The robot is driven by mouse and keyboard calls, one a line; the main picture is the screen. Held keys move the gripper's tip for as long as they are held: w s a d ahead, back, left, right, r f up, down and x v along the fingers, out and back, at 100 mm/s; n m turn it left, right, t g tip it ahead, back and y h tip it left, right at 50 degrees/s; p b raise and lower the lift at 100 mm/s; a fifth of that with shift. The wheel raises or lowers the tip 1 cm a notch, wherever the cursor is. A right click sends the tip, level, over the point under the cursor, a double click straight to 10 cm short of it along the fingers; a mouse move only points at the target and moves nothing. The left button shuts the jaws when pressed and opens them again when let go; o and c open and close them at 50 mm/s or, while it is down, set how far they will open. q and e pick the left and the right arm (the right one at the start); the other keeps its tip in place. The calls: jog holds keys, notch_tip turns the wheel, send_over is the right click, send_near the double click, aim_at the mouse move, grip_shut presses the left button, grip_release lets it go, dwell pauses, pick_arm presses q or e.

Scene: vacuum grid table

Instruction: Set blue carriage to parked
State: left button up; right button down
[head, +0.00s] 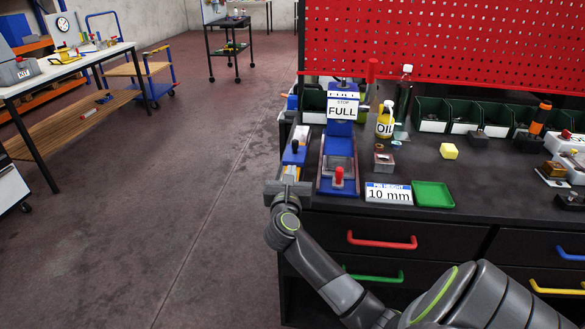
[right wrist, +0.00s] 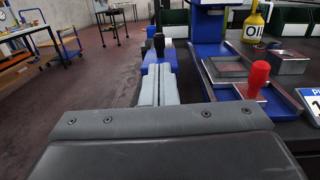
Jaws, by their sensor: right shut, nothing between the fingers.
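The blue carriage (head: 294,154) with a black knob on top sits near the left end of the dark workbench, beside a blue stand. It also shows in the right wrist view (right wrist: 156,57), straight beyond my fingers and partly hidden by them. My right gripper (head: 291,173) is shut and empty at the near side of the carriage. In the right wrist view, its two grey fingers (right wrist: 158,85) lie together and point at the carriage. I cannot tell whether they touch it. My left gripper is out of view.
The blue stand (head: 341,139) carries a FULL sign (head: 342,108) and a red knob (head: 339,176). A 10 mm card (head: 389,193), green tray (head: 433,194) and oil bottle (head: 385,121) stand to the right. Open floor lies left of the bench.

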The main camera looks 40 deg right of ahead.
jog(key=w+a+m+g+h+b, duration=0.3)
jog(key=a+g+b, duration=0.1)
jog(key=b, duration=0.3)
jog(key=g+p, duration=0.1)
send_near(294, 145)
jog(key=shift+m, duration=0.4)
jog(key=x, duration=0.6)
jog(key=shift+w+d, duration=0.3)
jog(key=shift+d, duration=0.1)
